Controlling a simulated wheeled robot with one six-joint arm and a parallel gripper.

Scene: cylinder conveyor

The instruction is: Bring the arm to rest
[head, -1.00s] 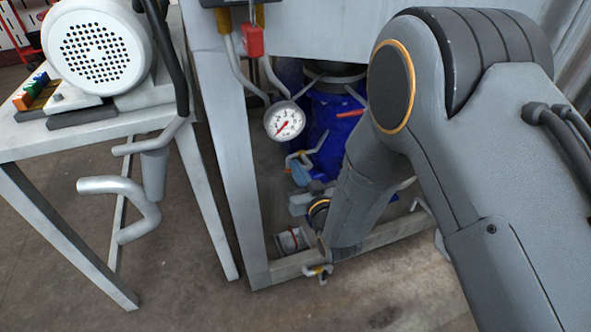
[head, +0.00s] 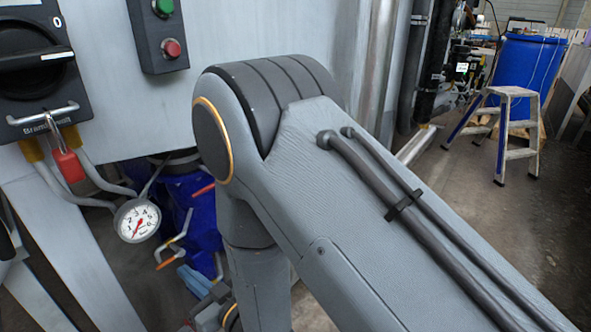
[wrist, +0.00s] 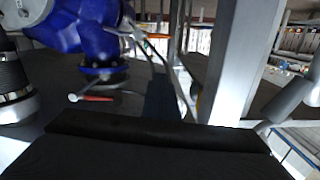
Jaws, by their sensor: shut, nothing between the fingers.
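In the wrist view my gripper (wrist: 160,133) is a dark shape along the bottom edge, shut and with nothing held. A blue object (wrist: 85,28) and a red-handled part (wrist: 98,98) are beyond it, apart from it.
A step stool (head: 510,125) and a blue barrel (head: 527,70) stand at the back right. A metal post (wrist: 238,60) stands near my gripper.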

